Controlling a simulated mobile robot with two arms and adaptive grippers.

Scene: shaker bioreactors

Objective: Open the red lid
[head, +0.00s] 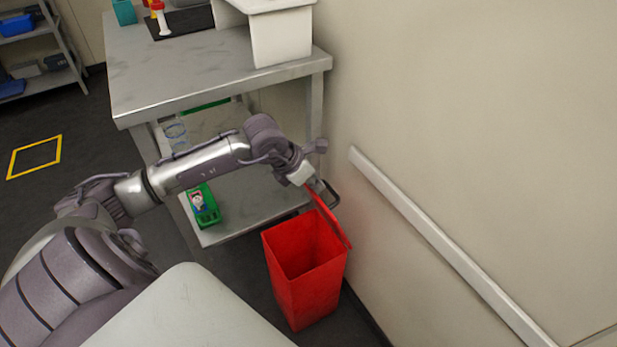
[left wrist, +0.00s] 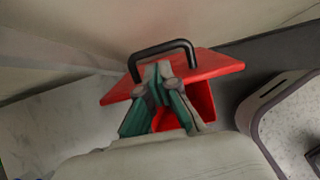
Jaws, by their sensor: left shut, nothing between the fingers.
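The red bin (head: 303,285) stands on the floor beside the wall, with its open top and inner walls in view. Its red lid (head: 332,220) is tilted up steeply at the wall side, clear of the opening. The lid also shows in the left wrist view (left wrist: 215,64), with its black handle (left wrist: 160,47). My left gripper (head: 313,188) is at the lid's upper end. In the left wrist view its fingers (left wrist: 159,72) are shut, with nothing between them, and overlap the lid close to the handle; contact is unclear. My right gripper is out of view.
A metal table (head: 200,80) with a lower shelf stands behind the bin. A green crate (head: 204,205) sits on that shelf. The wall, with a white rail (head: 430,235), closes off the right side. A pale surface (head: 190,315) is in the foreground.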

